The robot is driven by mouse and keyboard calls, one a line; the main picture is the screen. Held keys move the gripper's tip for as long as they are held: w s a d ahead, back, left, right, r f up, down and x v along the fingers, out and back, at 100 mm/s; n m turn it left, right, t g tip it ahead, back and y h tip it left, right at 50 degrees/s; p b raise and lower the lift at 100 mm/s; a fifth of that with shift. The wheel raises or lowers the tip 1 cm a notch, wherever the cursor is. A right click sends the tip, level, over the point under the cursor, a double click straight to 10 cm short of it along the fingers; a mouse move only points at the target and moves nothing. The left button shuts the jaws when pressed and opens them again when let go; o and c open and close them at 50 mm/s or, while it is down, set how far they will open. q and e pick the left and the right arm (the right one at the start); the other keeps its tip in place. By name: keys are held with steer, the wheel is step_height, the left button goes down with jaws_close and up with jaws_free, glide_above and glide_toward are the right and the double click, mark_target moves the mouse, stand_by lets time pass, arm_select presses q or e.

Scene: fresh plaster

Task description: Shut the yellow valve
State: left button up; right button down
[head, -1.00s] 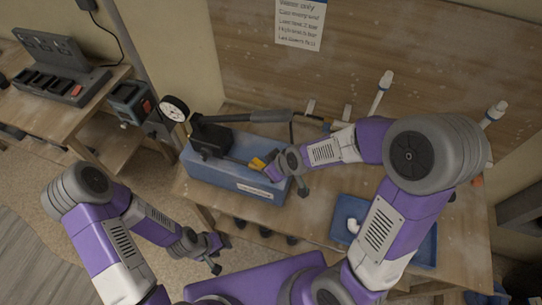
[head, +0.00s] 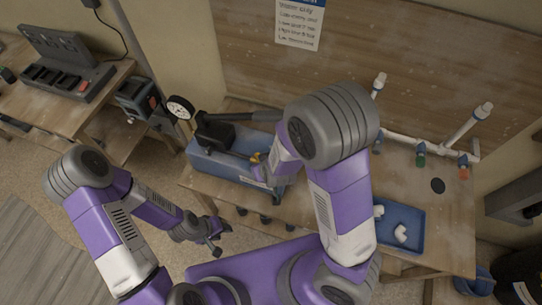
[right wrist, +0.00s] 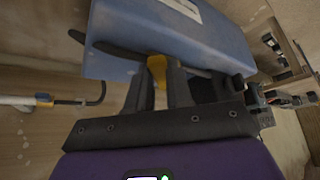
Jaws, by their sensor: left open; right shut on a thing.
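The yellow valve handle (head: 256,158) sits at the front right end of the blue test pump box (head: 222,166), by a dark fitting. My right gripper is shut on this yellow handle, which also shows between its fingers in the right wrist view (right wrist: 157,68). The gripper's fingers (right wrist: 159,88) come in from below there. My left gripper (head: 218,239) is open and empty, in front of the table's left edge and away from the box.
White pipework (head: 434,146) with coloured valves stands at the back right. A blue tray (head: 412,212) holds white fittings. A side bench (head: 92,100) with chargers stands left.

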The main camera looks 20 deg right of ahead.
steer(key=a+m+h+p, duration=0.1)
steer(key=m+p, duration=0.1)
steer(key=a+m+h+p, duration=0.1)
steer(key=m+p, duration=0.1)
steer(key=a+m+h+p, duration=0.1)
steer(key=m+p, duration=0.1)
steer(key=p, duration=0.1)
steer(key=shift+w+g, duration=0.25)
steer(key=shift+g, duration=0.05)
steer(key=shift+m+h, duration=0.3)
steer(key=shift+w+a+m+g+h+p, duration=0.15)
steer(key=shift+a+m+g+h+p, duration=0.25)
steer(key=shift+m, duration=0.7)
